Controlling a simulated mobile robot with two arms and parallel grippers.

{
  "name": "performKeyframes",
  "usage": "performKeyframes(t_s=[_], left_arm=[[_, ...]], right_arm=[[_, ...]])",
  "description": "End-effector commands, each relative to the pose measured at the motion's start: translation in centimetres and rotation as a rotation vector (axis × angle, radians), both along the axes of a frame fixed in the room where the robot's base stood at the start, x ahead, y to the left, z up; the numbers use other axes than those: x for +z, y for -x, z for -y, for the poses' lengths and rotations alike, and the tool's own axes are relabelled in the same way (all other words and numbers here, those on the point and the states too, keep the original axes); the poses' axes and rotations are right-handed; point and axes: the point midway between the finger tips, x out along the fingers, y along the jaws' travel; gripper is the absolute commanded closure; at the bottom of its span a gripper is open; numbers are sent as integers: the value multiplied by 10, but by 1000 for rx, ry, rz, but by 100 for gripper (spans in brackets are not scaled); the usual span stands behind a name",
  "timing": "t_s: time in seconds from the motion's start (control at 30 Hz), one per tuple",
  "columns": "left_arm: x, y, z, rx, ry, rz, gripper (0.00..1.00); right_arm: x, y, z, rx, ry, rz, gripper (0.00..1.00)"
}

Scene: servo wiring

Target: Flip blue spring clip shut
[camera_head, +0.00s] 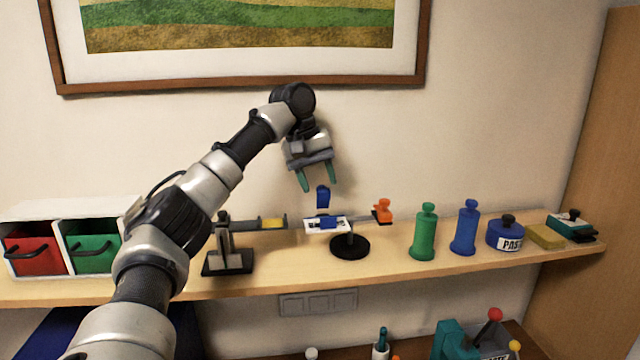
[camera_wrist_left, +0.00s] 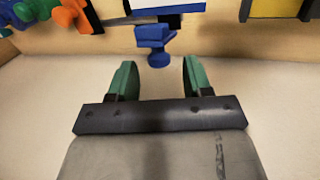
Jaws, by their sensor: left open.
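The blue spring clip (camera_head: 323,196) stands up at the back edge of a small white plate (camera_head: 322,226) on a round black stand. It also shows in the left wrist view (camera_wrist_left: 154,37), just beyond the fingertips and roughly between them. My left gripper (camera_head: 318,187) is above the clip with its green fingers pointing down. The left gripper (camera_wrist_left: 157,68) is open and empty, and a gap shows between its fingers and the clip. My right gripper is in neither view.
An orange clip (camera_head: 382,210) sits right of the plate, and a grey arm with a yellow block (camera_head: 273,224) is to its left. Green (camera_head: 425,232) and blue (camera_head: 465,228) bottles stand farther right on the shelf. The wall is close behind my gripper.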

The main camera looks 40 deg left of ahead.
Motion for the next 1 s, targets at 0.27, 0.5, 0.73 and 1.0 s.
performKeyframes(t_s=[0.27, 0.5, 0.73, 1.0], left_arm=[[-16, -3, 4, -1, 0, 0, 50], [-16, -3, 4, -1, 1, 0, 55], [-15, -4, 4, -2, 2, 1, 90], [-15, -3, 4, -2, 1, 2, 100]], right_arm=[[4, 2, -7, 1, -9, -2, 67], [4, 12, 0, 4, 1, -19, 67], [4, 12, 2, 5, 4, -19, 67], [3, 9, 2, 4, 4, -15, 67]])
